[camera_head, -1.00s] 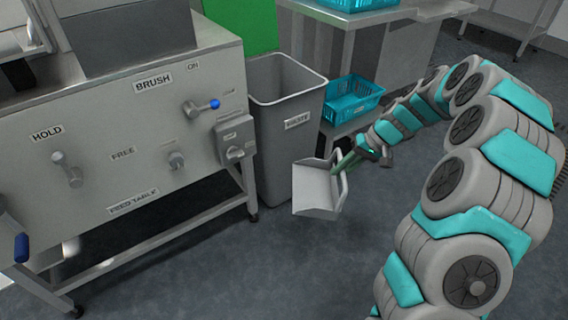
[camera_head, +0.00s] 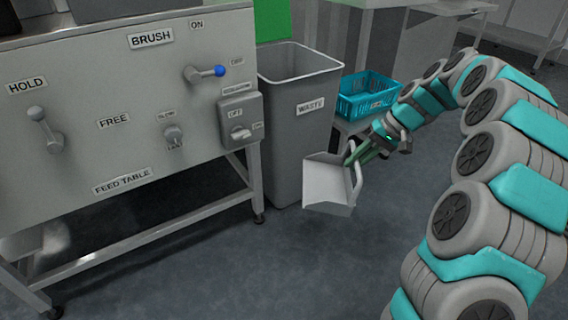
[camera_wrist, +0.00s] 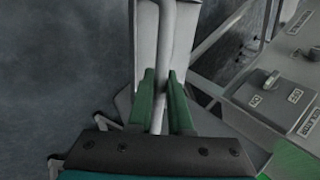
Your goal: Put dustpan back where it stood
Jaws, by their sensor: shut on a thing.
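The dustpan (camera_head: 328,184) is a light grey pan with a looped handle. It hangs above the floor in front of the waste bin in the head view. My gripper (camera_head: 358,156) is shut on the dustpan's handle. In the wrist view the green fingers of my gripper (camera_wrist: 163,88) close around the handle bar (camera_wrist: 165,40), and the dustpan (camera_wrist: 147,50) shows behind it. I cannot tell from these frames whether the dustpan's lower edge touches anything.
The grey waste bin (camera_head: 300,120) stands just behind the dustpan. The feed table machine (camera_head: 120,110), with levers and a switch box (camera_head: 240,120), fills the left. A teal basket (camera_head: 366,92) sits on a low shelf behind. The floor (camera_head: 290,265) in front is clear.

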